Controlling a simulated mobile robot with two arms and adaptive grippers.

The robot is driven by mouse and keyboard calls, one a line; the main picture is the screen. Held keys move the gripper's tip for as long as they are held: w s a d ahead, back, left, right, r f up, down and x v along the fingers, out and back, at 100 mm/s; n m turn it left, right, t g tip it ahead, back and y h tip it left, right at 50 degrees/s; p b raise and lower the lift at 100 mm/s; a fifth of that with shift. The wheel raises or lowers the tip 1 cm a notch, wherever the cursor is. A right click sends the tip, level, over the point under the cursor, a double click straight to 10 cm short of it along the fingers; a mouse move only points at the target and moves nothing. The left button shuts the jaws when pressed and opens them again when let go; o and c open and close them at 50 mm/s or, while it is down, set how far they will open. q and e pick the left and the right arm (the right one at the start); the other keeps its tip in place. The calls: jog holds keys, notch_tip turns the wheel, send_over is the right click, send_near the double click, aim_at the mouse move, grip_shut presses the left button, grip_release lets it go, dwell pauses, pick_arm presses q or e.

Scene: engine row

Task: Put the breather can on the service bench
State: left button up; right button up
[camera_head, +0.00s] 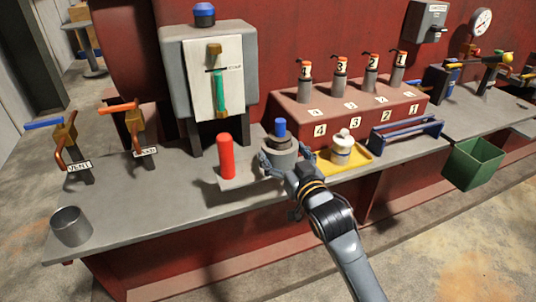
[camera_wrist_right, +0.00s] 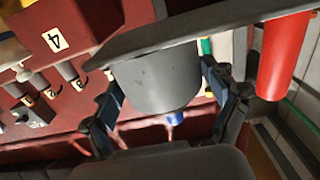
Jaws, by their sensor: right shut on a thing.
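My right gripper (camera_head: 279,165) is shut around the sides of a grey, rounded can, which I take to be the breather can (camera_head: 280,147). In the right wrist view, which is upside down, the can (camera_wrist_right: 158,82) sits between the two fingers (camera_wrist_right: 168,105). A blue cap or post (camera_head: 280,128) shows at the top of the can. The can is upright, with its base at a grey plate (camera_head: 238,182); I cannot tell whether it touches. The grey service bench (camera_head: 180,208) extends to the left. My left gripper is not in view.
A red cylinder (camera_head: 226,157) stands close left of the can. A yellow tray (camera_head: 358,155) with a white bottle (camera_head: 342,147) is at its right. A grey cup (camera_head: 71,226) stands on the left end. The bench between cup and red cylinder is clear.

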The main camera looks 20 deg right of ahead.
jog(key=s+r, duration=0.1)
jog(key=s+d, duration=0.1)
jog(key=s, duration=0.1)
jog(key=s+d+r, duration=0.1)
jog(key=shift+s+r, duration=0.3)
jog(key=shift+s, duration=0.05)
jog(key=s+a+f+p, duration=0.1)
jog(key=s+a+f, duration=0.2)
jog(key=s, duration=0.5)
jog(key=s+a+f+p, duration=0.2)
jog(key=s+a+f, duration=0.1)
jog(key=s, duration=0.6)
jog(key=shift+s+a+f+h+p, duration=0.2)
jog(key=shift+f+h+p, duration=0.1)
jog(key=shift+f, duration=0.1)
jog(key=shift+w, duration=0.15)
jog(key=w+d+r+b, duration=0.1)
jog(key=w+d+r, duration=0.1)
jog(key=w, duration=0.3)
jog(key=w+d+r+b, duration=0.1)
jog(key=w+d+r, duration=0.1)
jog(key=w, duration=0.4)
jog(key=w+d+r+b, duration=0.1)
jog(key=w+d+r, duration=0.1)
jog(key=w, duration=0.3)
jog(key=shift+w, duration=0.2)
jog(key=shift+w+d+r+b, duration=0.15)
jog(key=shift+w+r+b, duration=0.15)
jog(key=shift+w+r, duration=0.1)
